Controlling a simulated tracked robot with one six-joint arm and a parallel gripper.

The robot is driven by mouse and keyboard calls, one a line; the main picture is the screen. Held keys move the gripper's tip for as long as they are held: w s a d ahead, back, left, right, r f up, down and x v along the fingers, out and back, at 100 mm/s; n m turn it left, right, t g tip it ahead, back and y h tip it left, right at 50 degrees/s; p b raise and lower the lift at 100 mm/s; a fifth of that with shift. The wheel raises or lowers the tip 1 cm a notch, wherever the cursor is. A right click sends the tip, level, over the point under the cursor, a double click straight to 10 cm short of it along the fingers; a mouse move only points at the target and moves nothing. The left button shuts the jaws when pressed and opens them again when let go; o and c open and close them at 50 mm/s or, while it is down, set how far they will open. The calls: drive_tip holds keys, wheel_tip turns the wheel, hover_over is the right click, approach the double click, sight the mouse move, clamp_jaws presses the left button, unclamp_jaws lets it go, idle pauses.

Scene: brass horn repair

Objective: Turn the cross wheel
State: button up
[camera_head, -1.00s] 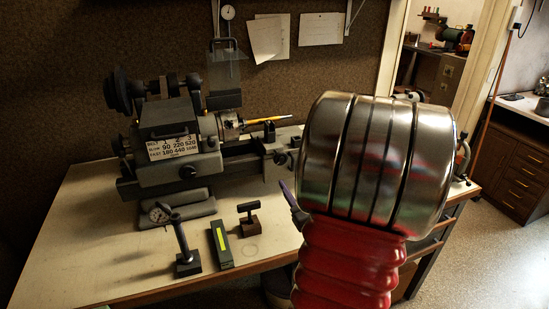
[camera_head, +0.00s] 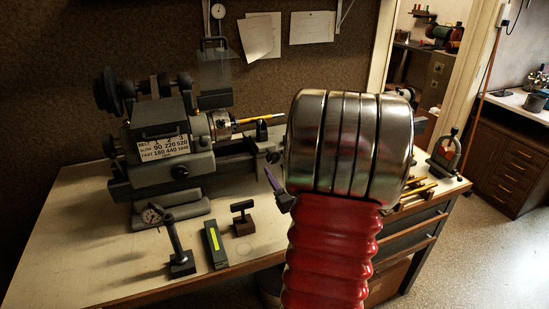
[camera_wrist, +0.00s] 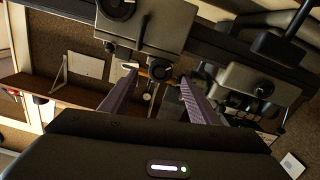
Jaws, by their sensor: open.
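The lathe (camera_head: 165,130) stands on the bench at the left in the head view. A small dark round part (camera_head: 273,156) on its carriage side may be the cross wheel, but it is too small to be sure. In the wrist view a black round dial or wheel (camera_wrist: 117,7) sits on a grey block, cut by the top edge; it may also be the cross wheel. My gripper (camera_wrist: 158,77) is open and empty, its two fingers apart and touching nothing that I can see. In the head view my arm hides most of it and the lathe's right end.
Tools lie right of my arm. Papers hang on the wall behind.

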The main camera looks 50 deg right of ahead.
sight(274, 159)
drive_tip(key=x, duration=0.7)
drive_tip(key=shift+w, duration=0.15)
drive_tip(key=shift+c, duration=0.3)
drive_tip(key=c, duration=0.9)
drive_tip(key=shift+d, duration=0.25)
drive_tip(key=shift+c, duration=0.4)
drive_tip(key=shift+a, duration=0.15)
drive_tip(key=shift+m, duration=0.5)
drive_tip(key=m, duration=0.6)
drive_tip(key=shift+m, duration=0.3)
